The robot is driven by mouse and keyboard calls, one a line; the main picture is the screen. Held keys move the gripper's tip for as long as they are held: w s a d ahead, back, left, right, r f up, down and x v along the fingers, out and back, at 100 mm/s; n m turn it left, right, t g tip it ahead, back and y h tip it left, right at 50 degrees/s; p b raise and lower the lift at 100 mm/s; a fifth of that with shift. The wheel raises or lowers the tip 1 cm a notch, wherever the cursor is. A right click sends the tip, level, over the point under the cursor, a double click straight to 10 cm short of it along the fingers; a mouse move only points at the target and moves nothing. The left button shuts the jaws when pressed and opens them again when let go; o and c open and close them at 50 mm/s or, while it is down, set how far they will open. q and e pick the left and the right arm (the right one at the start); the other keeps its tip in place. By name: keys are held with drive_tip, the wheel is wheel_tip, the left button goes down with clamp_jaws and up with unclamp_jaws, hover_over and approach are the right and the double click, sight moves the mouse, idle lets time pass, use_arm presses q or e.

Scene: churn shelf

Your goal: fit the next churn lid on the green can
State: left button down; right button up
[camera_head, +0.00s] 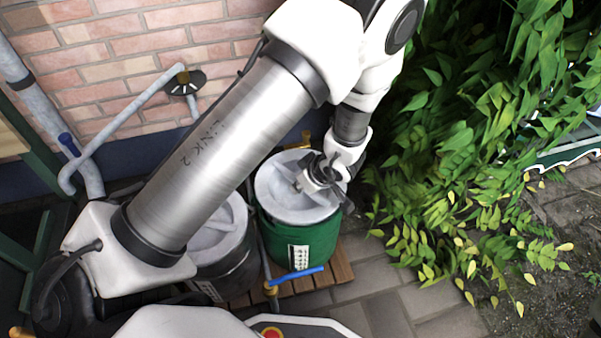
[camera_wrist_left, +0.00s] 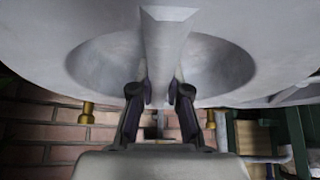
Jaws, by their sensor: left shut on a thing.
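The green can (camera_head: 312,243) stands in the middle of the head view, with a white label on its front. A round grey lid (camera_head: 272,193) lies over its mouth; I cannot tell whether it is fully seated. My left gripper (camera_head: 328,178) is above the lid's right part. In the left wrist view the fingers (camera_wrist_left: 160,95) are shut on the raised bar of the lid (camera_wrist_left: 220,65), which spans a round recess. My own gripper hides part of the lid in the head view. My right gripper is not in view.
A dark can (camera_head: 232,262) with a grey lid (camera_head: 215,238) stands left of the green can, partly behind my arm. A blue-handled tap (camera_head: 297,273) is in front. Leafy plants (camera_head: 450,130) crowd the right; a brick wall (camera_head: 130,45) is behind.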

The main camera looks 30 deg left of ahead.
use_arm(q)
drive_tip(key=shift+f, duration=0.15)
drive_tip(key=shift+f, duration=0.4)
drive_tip(key=c, duration=1.1)
unclamp_jaws()
drive_tip(key=shift+o, duration=0.2)
wheel_tip(320, 180, up, 10)
drive_tip(key=shift+r, duration=0.1)
drive_tip(key=shift+d, duration=0.1)
